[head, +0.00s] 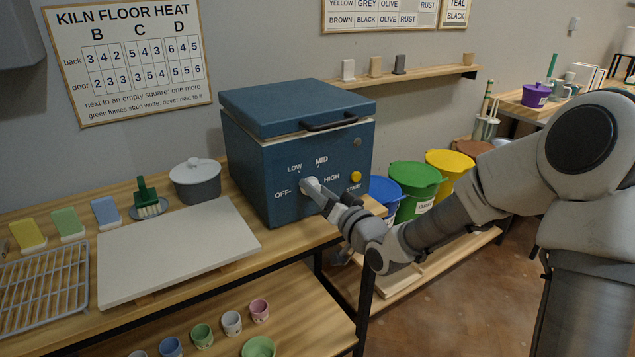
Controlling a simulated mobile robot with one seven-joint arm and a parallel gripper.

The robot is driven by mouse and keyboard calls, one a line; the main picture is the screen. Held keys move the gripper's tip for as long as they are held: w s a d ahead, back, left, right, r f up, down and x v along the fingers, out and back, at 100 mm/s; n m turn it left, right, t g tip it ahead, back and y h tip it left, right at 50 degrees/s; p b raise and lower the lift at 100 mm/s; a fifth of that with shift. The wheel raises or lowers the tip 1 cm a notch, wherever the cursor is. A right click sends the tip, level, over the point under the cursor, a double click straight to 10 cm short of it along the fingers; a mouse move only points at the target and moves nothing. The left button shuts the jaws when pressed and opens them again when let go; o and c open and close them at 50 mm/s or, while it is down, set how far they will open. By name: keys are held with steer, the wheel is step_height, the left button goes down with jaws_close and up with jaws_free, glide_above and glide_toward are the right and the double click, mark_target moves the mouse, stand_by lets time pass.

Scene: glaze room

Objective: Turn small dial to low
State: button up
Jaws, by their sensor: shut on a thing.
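A blue kiln box (265,163) with a dark-handled lid stands on the wooden bench. Its front panel carries a dial (309,185) ringed by the words OFF, LOW, MID and HIGH, with a yellow START button (356,177) at its lower right. My gripper (314,190) reaches in from the right and is shut on the dial. The gripper covers much of the dial, and I cannot tell which word it points to. The lid is down.
A pale slab (175,250), a lidded grey pot (196,182) and a wire rack (45,290) lie left of the kiln. Blue, green (415,188) and yellow (449,172) buckets stand behind my arm. Small cups sit on the lower shelf.

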steer(key=m+p, duration=0.3)
steer(key=m, duration=0.2)
stand_by(0.5)
steer(key=o, duration=1.2)
steer(key=p+v, duration=1.1)
steer(key=v, duration=0.6)
steer(key=shift+d, duration=0.2)
